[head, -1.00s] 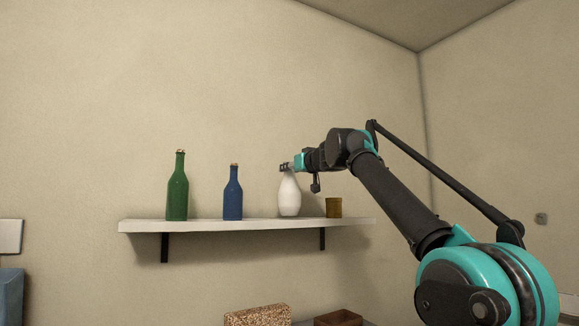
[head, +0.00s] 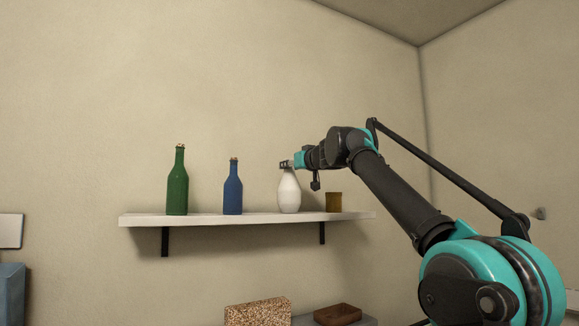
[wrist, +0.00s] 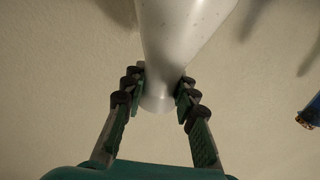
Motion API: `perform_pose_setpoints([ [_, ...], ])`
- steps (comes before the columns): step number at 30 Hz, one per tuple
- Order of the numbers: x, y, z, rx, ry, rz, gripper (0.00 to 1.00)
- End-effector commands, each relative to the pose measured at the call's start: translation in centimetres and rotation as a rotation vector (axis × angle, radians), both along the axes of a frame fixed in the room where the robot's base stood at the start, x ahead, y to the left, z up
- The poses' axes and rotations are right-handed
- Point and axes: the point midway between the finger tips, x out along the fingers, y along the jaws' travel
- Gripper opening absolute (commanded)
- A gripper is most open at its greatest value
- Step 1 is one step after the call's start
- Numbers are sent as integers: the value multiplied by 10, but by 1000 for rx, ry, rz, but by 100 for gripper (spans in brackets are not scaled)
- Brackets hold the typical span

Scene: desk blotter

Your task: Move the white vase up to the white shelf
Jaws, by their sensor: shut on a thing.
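The white vase (head: 289,193) stands upright at the white shelf (head: 190,220), between the blue bottle and the small brown cup. Its base appears to meet the shelf top, though I cannot tell for sure that it rests there. My gripper (head: 285,165) is shut on the vase's neck near the top. In the wrist view, the fingers (wrist: 160,92) press on both sides of the vase neck (wrist: 160,60).
A blue bottle (head: 233,190) and a green bottle (head: 177,185) stand left of the vase; the brown cup (head: 334,203) stands close on its right. Below are a speckled block (head: 257,312) and a brown tray (head: 337,314).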

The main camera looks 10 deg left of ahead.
Motion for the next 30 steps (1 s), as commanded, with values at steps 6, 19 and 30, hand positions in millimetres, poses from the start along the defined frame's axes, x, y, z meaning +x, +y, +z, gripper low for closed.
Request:
perform_pose_setpoints([
  [6,0,0,-2,0,0,0,37],
  [19,0,0,-2,0,0,0,52],
  [30,-38,-26,-2,0,0,-1,52],
])
